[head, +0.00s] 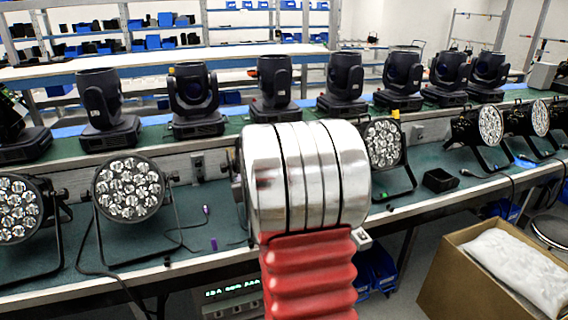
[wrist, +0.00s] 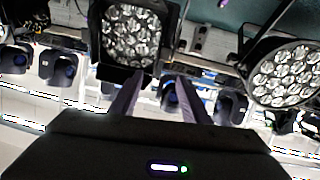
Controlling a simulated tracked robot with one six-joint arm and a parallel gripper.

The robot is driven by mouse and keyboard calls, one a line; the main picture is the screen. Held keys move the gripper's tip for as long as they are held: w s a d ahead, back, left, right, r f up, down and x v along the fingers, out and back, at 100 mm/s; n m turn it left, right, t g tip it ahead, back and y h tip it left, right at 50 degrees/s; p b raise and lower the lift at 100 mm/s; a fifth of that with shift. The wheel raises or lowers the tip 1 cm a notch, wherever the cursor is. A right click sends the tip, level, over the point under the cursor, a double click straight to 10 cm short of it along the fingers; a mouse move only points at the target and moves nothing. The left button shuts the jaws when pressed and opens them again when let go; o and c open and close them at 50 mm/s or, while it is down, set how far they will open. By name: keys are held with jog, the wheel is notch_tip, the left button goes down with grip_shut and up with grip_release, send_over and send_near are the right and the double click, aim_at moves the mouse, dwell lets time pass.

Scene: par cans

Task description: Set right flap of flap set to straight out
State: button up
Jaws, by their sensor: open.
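In the wrist view, which is upside down, a par can (wrist: 130,35) with a round cluster of lenses sits in a dark square surround that looks like the flap set (wrist: 97,40). I cannot make out its separate flaps or the right flap's angle. My gripper (wrist: 157,82) is open and empty, its two dark fingers pointing toward the lower edge of this surround. I cannot tell whether they touch it. In the head view my gripper is hidden behind my silver and red arm.
In the head view, several par cans (head: 129,190) stand on the green bench (head: 190,215), one par can (head: 384,143) just right of my arm. Moving-head lights (head: 194,98) line the back. A cardboard box (head: 465,280) stands at lower right. Cables lie on the bench.

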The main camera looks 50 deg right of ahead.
jog(key=s+d+f+m+h, duration=0.1)
jog(key=s+d+f+h, duration=0.1)
jog(key=d, duration=0.6)
jog(key=s+d+f+m+h, duration=0.1)
jog(key=s+d+f, duration=0.3)
jog(key=d, duration=0.5)
jog(key=shift+s+f+t+h, duration=0.3)
jog(key=shift+f+h, duration=0.25)
jog(key=shift+h, duration=0.25)
jog(key=shift+w, duration=0.15)
jog(key=shift+x, duration=6.85)
jog(key=shift+d, duration=0.1)
jog(key=shift+c, duration=0.6)
grip_shut()
